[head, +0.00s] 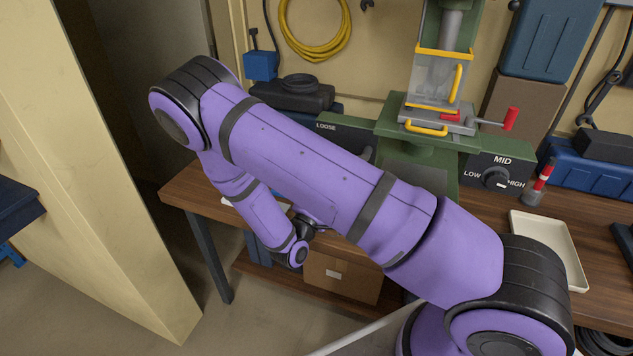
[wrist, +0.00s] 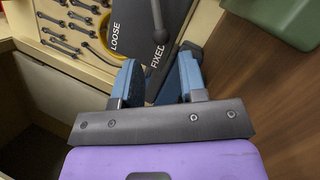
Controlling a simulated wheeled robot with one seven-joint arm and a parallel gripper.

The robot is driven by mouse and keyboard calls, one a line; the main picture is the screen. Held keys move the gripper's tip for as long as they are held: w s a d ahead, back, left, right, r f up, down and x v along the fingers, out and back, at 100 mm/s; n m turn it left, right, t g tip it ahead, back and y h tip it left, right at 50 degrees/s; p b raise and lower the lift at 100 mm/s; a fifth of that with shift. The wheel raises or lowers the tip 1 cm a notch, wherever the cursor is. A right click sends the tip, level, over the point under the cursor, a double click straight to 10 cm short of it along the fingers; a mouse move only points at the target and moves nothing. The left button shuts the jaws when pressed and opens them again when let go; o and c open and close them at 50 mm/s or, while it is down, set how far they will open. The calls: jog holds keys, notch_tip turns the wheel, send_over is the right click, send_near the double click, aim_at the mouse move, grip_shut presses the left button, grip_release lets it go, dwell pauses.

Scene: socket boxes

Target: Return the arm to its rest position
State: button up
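My purple arm spans the head view, bent at an elbow at upper left and reaching down over the workbench (head: 185,197). My gripper (wrist: 156,80) shows in the wrist view with its two blue fingers apart and nothing seen between them. Beyond the fingertips is a dark panel (wrist: 135,25) marked LOOSE and FIXED, with a dark-knobbed lever (wrist: 159,30). I cannot tell how far the fingers are from it. In the head view my gripper is mostly or wholly hidden behind my arm.
A green machine (head: 418,155) with a clear yellow-edged guard stands on the bench. A cream partition (head: 85,180) stands left.

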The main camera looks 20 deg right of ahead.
jog(key=s+d+r+m+g+y, duration=0.3)
jog(key=s+r+m+g, duration=0.25)
jog(key=r+g, duration=0.35)
jog(key=s+d+r+m+g+y, duration=0.35)
jog(key=s+r+m+g, duration=0.2)
jog(key=r, duration=0.55)
jog(key=s+a+r+t+y, duration=0.3)
jog(key=s+r+t+y, duration=0.1)
jog(key=s+r+y, duration=0.2)
jog(key=s+a+r+m+t+y, duration=0.1)
jog(key=s+r+t+y, duration=0.3)
jog(key=s+r, duration=0.5)
jog(key=shift+s+a+r+y, duration=0.15)
jog(key=shift+a+r+y, duration=0.65)
jog(key=shift+a+y, duration=0.1)
dwell(1.7)
